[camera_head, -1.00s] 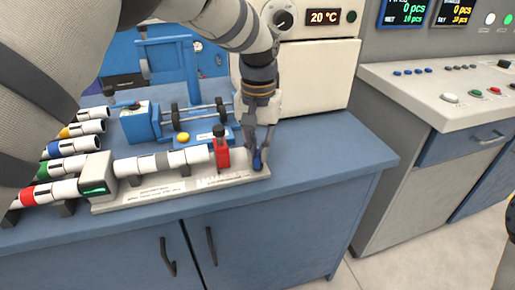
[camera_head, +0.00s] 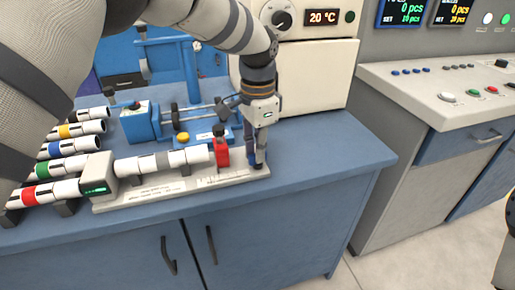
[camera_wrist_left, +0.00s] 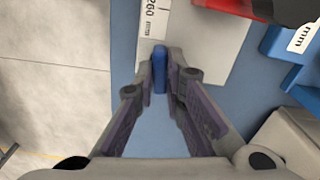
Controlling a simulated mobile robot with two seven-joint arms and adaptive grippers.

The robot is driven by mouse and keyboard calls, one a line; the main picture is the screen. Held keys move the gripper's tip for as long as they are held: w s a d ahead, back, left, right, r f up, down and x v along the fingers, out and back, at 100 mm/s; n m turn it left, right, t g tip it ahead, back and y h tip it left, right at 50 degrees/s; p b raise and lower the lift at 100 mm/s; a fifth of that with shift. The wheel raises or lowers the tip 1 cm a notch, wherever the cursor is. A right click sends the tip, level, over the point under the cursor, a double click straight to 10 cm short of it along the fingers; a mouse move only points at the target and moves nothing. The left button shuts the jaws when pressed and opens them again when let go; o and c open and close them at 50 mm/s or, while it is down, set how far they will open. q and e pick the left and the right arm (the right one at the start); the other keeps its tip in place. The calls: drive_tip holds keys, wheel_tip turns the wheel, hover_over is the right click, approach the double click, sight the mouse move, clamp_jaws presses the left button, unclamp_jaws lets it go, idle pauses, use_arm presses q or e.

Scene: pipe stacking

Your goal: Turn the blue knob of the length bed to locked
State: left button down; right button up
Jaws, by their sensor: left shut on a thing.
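The length bed (camera_head: 148,195) is a pale plate on the blue counter, with a row of white and grey pipe pieces (camera_head: 163,161) lying along it. The blue knob sits at the bed's right end, mostly hidden by the gripper in the head view. In the left wrist view the blue knob (camera_wrist_left: 160,69) shows as a narrow upright bar between the fingertips. My left gripper (camera_head: 258,160) points down and is shut on the knob; it also shows in the left wrist view (camera_wrist_left: 160,62).
A red stop block (camera_head: 222,152) stands on the bed just left of the gripper. A blue fixture with rollers (camera_head: 140,124) stands behind it. Several banded pipes (camera_head: 70,149) lie at the left. The counter right of the bed (camera_head: 325,150) is clear.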

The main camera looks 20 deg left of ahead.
use_arm(q)
drive_tip(key=shift+m, duration=0.9)
drive_tip(key=c, duration=1.7)
unclamp_jaws()
drive_tip(key=shift+o, duration=0.2)
wheel_tip(320, 180, up, 12)
